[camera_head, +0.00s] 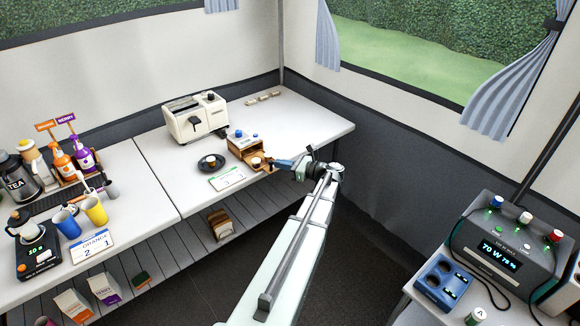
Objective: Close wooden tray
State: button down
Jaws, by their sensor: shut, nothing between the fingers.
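A small wooden unit (240,147) stands on the white table, with white and blue items on its top. Its wooden tray (262,168) appears pulled out at the front, and a small cup-like item (256,161) shows in it. My gripper (272,162) is shut and empty. Its tip is at the right side of the tray, at about table height. The picture is too small to tell whether the fingers touch the tray.
A dark saucer with a cup (211,161) and a white card (227,178) lie left of the unit. A white toaster (195,118) stands behind. Several small pieces (263,97) lie at the back. The table's right end (315,122) is clear.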

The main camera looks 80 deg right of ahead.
aim_at(266, 155)
jog(key=shift+w+d, duration=0.1)
jog(key=shift+w, duration=0.2)
jog(key=w+d, duration=0.6)
jog(key=shift+w+d, duration=0.25)
jog(key=shift+d, duration=0.15)
jog(key=shift+w+d, duration=0.3)
jog(key=shift+w, duration=0.2)
jog(key=v, duration=1.4)
jog(key=shift+s+a, duration=0.2)
jog(key=shift+s, duration=0.1)
